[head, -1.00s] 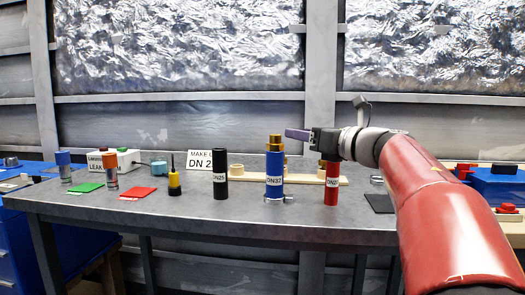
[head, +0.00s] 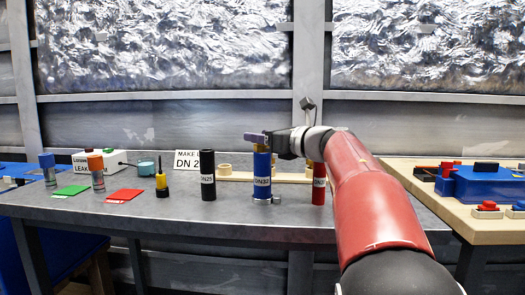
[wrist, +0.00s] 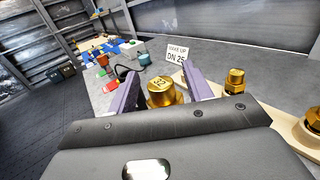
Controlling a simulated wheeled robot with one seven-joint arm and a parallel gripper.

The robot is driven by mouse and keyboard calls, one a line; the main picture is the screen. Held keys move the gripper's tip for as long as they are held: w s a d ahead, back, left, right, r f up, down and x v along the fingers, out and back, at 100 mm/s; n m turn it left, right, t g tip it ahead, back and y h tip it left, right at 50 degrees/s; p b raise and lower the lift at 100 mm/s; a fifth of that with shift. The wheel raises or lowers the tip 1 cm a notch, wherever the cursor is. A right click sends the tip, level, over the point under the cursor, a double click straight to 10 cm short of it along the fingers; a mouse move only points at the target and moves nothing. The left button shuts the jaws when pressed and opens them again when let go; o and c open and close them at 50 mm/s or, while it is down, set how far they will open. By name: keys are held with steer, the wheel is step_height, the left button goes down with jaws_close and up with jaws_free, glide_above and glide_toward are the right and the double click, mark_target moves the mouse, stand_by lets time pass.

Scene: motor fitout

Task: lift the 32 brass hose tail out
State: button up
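The brass hose tail marked 32 (wrist: 163,91) stands upright in the top of the blue DN32 hose (head: 262,178). In the head view only a little brass shows above the blue hose, behind my gripper (head: 258,139). In the wrist view my gripper (wrist: 160,80) is open, with one purple finger on each side of the tail's head. A gap shows between the tail and the left finger; contact on the right side is hard to tell.
A black DN25 hose (head: 208,178) stands left and a red hose (head: 318,185) stands close on the right. A wooden rack (head: 236,176) with brass fittings lies behind. A sign reading MAKE UP DN 25 (wrist: 177,54) stands at the back.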

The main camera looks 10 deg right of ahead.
jaws_close()
steer(key=shift+r, duration=0.15)
step_height(320, 180, up, 10)
steer(key=p, duration=0.3)
stand_by(0.4)
